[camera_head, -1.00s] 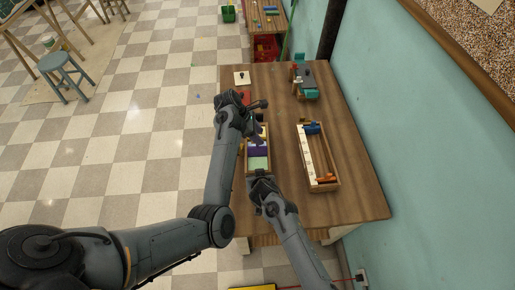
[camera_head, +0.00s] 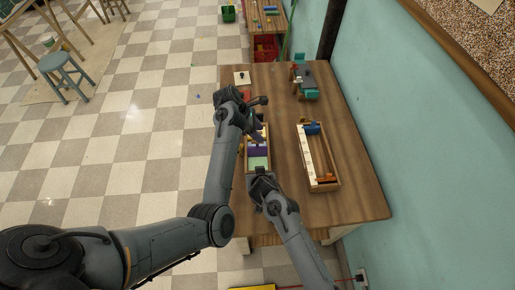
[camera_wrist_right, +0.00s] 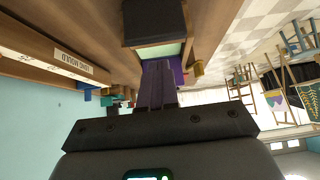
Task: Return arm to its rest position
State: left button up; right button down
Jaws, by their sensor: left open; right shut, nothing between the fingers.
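My left arm comes in from the left in the head view, and its open gripper (camera_head: 258,116) is above the far end of a narrow wooden tray (camera_head: 269,160). The tray holds a purple piece (camera_head: 258,150) and a pale green piece (camera_head: 258,163). My right gripper (camera_head: 261,177) is at the tray's near end, with its arm coming up from below. In the right wrist view my right gripper's fingers (camera_wrist_right: 157,84) are together with nothing between them. The exact gap between the right gripper and the tray is hard to tell.
A long mould box (camera_head: 335,184) with blue and orange-handled tools stands to the right on the wooden table (camera_head: 360,200). A teal wall (camera_head: 420,130) borders the right.

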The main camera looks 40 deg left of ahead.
jog(key=shift+r, duration=2.55)
pick_arm(q)
jog(key=s+f+m+y, duration=0.3)
jog(key=s+m+y, duration=0.2)
jog(key=s+m, duration=0.9)
jog(key=s+d+r+m, duration=0.2)
jog(key=s+d+m, duration=1.2)
jog(key=s, duration=0.3)
pick_arm(e)
jog(key=s+d+r+m+g+h, duration=0.15)
jog(key=s+d, duration=0.55)
jog(key=d, duration=0.9)
jog(key=s+d+m+h, duration=0.25)
jog(key=s+d, duration=0.45)
jog(key=d, duration=0.9)
jog(key=s+d+r+m+g+h, duration=0.1)
jog(key=s+d+m, duration=0.4)
jog(key=d, duration=1.2)
pick_arm(q)
notch_tip(320, 180, up, 18)
jog(key=p, duration=1.8)
jog(key=shift+w+a+h, duration=0.15)
jog(key=shift+h, duration=0.25)
pick_arm(e)
notch_tip(320, 180, up, 18)
jog(key=s+n, duration=0.2)
jog(key=shift+a, duration=0.2)
jog(key=shift+t, duration=0.25)
